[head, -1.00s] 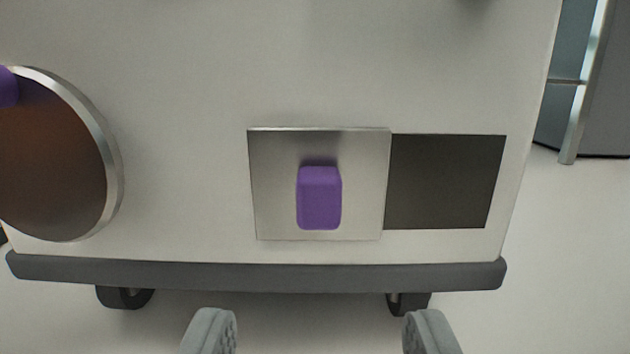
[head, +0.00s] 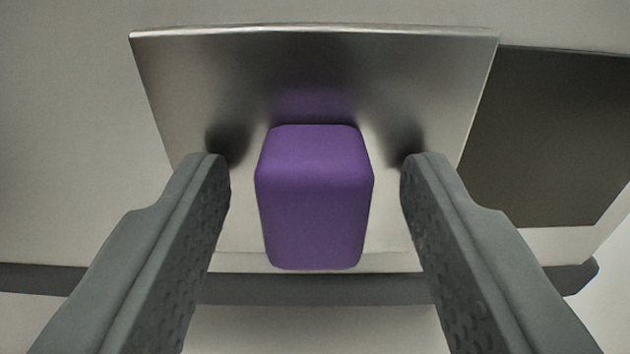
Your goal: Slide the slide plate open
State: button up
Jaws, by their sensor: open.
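The slide plate (head: 310,55) is a brushed metal square on the front of a white bin. A purple block handle (head: 314,200) sticks out from its middle. My gripper (head: 315,165) is open, with one grey finger on each side of the handle. A gap shows between each finger and the handle, so neither finger touches it. The fingertips are close to the plate and cast dark shadows on it. The fingers hide parts of the plate's lower left and right.
A dark rectangular panel (head: 550,130) lies right of the plate on the bin's front. The white bin face (head: 70,150) is bare on the left. A dark grey bumper strip (head: 320,289) runs along the bottom.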

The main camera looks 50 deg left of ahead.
grip_shut()
jog(key=w+d, duration=0.1)
jog(key=w, duration=0.1)
jog(key=w+d, duration=0.2)
jog(key=w, duration=0.1)
jog(key=w+d, duration=0.2)
jog(key=shift+w+d+r, duration=0.1)
jog(key=shift+w+d, duration=0.15)
jog(key=shift+w, duration=0.05)
grip_release()
jog(key=shift+d, duration=0.1)
jog(key=v, duration=1.7)
jog(key=shift+d, duration=0.15)
